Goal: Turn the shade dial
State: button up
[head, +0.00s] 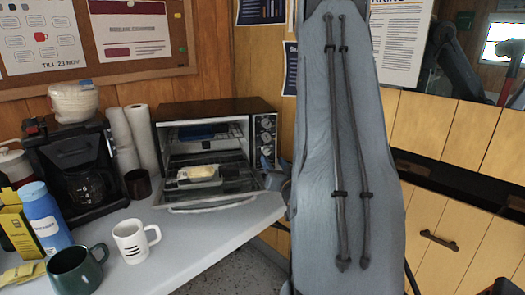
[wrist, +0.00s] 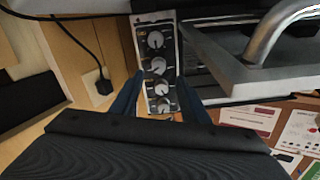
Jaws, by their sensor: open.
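The toaster oven (head: 215,107) stands at the back of the counter, with a column of several round dials (head: 266,138) on its right-hand panel. The wrist view shows the dial panel (wrist: 136,38) upside down. I cannot read the labels, so I cannot tell which is the shade dial. My gripper (wrist: 161,78) is open. Its two blue fingers reach toward the panel, one on each side of the lower dials (wrist: 161,88) in that view; I cannot tell whether they touch. In the head view only a bit of my gripper (head: 280,175) shows beside the panel; my arm hides the rest.
The door handle (wrist: 275,28) is near my gripper. A white mug (head: 131,243), green mug (head: 73,272), blue bottle (head: 42,213) and coffee maker (head: 65,150) stand left.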

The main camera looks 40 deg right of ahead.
aim_at(267, 152)
jog(key=shift+p+x, duration=0.35)
jog(key=shift+x, duration=3.45)
jog(key=shift+d, duration=0.1)
